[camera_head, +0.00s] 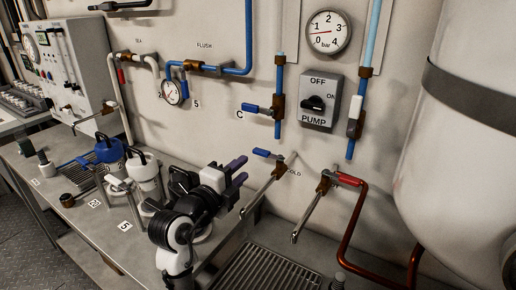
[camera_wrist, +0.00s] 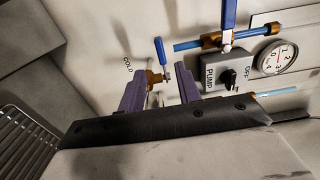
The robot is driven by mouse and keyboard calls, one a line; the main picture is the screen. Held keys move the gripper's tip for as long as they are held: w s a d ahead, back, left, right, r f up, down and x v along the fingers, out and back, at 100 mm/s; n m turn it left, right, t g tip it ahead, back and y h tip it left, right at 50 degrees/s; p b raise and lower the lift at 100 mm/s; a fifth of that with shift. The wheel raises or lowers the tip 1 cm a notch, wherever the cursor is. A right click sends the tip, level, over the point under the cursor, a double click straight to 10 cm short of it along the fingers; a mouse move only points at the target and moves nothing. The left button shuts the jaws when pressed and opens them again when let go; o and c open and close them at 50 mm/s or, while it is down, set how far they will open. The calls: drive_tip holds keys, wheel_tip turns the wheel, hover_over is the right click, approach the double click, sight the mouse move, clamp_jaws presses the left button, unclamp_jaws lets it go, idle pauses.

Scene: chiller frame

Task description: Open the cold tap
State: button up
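The cold tap's blue lever (camera_head: 265,153) sits on the wall below the pump switch, above a brass body and a long metal spout. The lever points left in the head view. My gripper (camera_head: 242,170), with purple fingers, is just left of the tap and its spout. In the wrist view, my gripper (camera_wrist: 160,84) is open, its fingers apart with nothing held between them. The tap's brass body shows beyond the gap, and its blue lever (camera_wrist: 161,50) stands above the fingers. The black palm hides part of the lower tap. Contact cannot be told.
The hot tap's red lever (camera_head: 348,179) is to the right, with a copper pipe below. The pump switch (camera_head: 317,100) and a blue valve lever (camera_head: 248,109) are above. A large white tank (camera_head: 470,140) fills the right side.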

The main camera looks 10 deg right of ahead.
sight(259, 154)
drive_tip(key=p+x, duration=0.3)
drive_tip(key=x, duration=0.7)
clamp_jaws()
